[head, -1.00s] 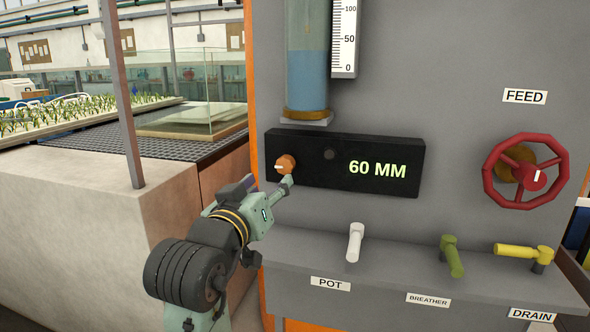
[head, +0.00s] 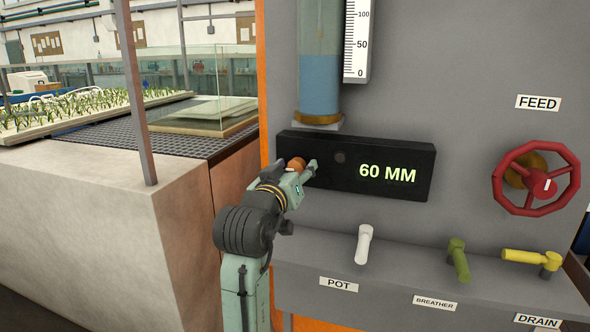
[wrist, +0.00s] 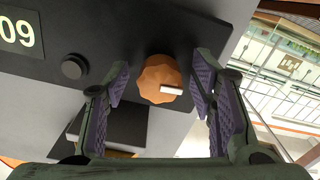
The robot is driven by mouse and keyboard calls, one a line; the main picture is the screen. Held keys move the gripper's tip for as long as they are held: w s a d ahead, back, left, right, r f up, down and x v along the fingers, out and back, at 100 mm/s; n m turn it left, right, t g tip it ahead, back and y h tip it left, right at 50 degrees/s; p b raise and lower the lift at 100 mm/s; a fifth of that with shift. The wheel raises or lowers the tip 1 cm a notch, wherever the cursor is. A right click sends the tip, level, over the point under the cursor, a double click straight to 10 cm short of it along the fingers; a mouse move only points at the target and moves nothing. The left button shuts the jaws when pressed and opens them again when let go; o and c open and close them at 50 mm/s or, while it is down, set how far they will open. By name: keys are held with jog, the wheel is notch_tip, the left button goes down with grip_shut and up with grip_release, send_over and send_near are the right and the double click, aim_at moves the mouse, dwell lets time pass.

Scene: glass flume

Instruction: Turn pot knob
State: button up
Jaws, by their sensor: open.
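An orange scalloped knob (head: 297,164) with a white mark sits at the left end of a black panel reading "60 MM". In the wrist view the knob (wrist: 160,80) lies between the two fingers of my gripper (wrist: 157,88), with a gap on each side. My gripper (head: 304,171) is open in front of the panel's left end and partly hides the knob in the head view. A white lever (head: 364,244) stands on the ledge above a "POT" label (head: 338,284).
A small black button (head: 340,157) is on the panel right of the knob. A green lever (head: 458,259), a yellow lever (head: 530,257) and a red handwheel (head: 536,178) are further right. A clear tube (head: 319,80) with blue liquid stands above the panel. A bench is at left.

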jog(key=c, duration=1.1)
jog(key=shift+m, duration=0.4)
jog(key=shift+c, duration=0.2)
jog(key=o, duration=1.1)
jog(key=shift+o, duration=0.2)
jog(key=v, duration=1.2)
